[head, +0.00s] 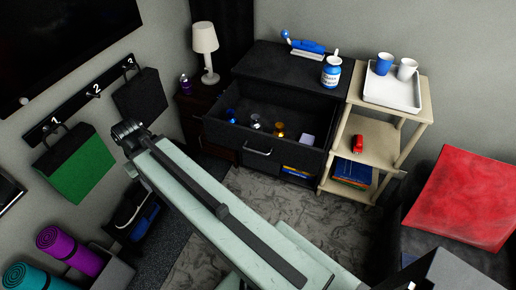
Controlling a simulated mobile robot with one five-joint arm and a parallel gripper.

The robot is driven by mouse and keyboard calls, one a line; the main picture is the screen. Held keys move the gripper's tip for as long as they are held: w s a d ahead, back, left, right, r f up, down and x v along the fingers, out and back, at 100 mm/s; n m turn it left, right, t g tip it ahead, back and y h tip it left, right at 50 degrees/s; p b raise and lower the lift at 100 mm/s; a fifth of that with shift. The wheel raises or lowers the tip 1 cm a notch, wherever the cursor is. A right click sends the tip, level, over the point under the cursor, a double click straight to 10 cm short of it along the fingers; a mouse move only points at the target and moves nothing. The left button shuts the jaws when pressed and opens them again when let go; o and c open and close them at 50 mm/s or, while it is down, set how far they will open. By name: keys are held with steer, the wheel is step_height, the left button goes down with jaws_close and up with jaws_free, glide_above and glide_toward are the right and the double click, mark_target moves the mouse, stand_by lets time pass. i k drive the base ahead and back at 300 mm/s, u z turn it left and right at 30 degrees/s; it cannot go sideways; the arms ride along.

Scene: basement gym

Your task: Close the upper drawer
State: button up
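The upper drawer (232,140) belongs to a dark dresser (285,66) against the back wall. It is pulled out, with its inside visible from above and a metal handle (257,152) on its front. Several small things lie in it: a blue bottle (231,116), a silvery item (255,122), an orange-yellow item (279,130) and a pale box (307,140). My arm crosses from the lower right to the left, ending at a dark joint in front of the wall hooks. No gripper fingers can be made out.
A beige shelf (389,143) with a white tray (394,91) and cups stands right of the dresser. A nightstand with a lamp (205,48) stands left. A red cloth (465,195) covers dark furniture at right. Grey patterned carpet (290,212) is clear before the drawer.

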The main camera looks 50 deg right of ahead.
mark_target(301, 112)
steer(key=u, duration=1.95)
steer(key=i, duration=0.5)
steer(key=z, duration=3.7)
